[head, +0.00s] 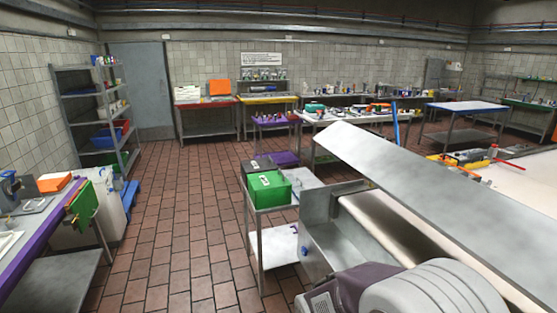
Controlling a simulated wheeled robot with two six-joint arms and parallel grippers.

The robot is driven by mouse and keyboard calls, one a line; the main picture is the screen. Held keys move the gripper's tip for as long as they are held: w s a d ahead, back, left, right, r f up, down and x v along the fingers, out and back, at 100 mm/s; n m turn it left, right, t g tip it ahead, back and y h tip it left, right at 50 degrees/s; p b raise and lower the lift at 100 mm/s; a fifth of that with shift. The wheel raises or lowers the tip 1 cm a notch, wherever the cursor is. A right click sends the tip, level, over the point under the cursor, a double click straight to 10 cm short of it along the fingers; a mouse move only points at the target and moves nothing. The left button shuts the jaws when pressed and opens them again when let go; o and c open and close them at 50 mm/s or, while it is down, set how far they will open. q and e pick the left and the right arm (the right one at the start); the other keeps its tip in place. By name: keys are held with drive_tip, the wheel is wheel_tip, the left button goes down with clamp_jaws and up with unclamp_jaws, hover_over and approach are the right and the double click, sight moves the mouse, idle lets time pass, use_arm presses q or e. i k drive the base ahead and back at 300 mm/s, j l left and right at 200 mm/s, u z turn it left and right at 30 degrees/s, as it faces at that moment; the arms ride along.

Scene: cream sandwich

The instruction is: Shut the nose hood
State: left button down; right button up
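The nose hood appears to be the long grey metal plate (430,190) at the right, on the near machine. It is tilted, with its far-left end raised. A gap shows between the plate and the pale belt or roller surface (385,225) below it. The machine's grey metal side housing (335,225) stands under its left end. I cannot make out a hinge or a handle. Neither of my grippers shows in this view.
A rounded, ribbed grey-and-purple body (420,290) sits close at the bottom, before the machine. A steel cart (275,222) with a green bin (269,189) stands left of it. The tiled floor (165,230) is open at the left. A bench (40,235) lines the left edge.

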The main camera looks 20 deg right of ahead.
sight(516, 242)
drive_tip(key=i+z, duration=0.2)
drive_tip(key=z, duration=0.25)
drive_tip(key=i+z, duration=0.15)
drive_tip(key=z, duration=0.35)
drive_tip(key=i+j+z, duration=0.15)
drive_tip(key=z, duration=0.3)
drive_tip(key=i+j+z, duration=0.15)
drive_tip(key=z, duration=0.35)
drive_tip(key=j, duration=0.1)
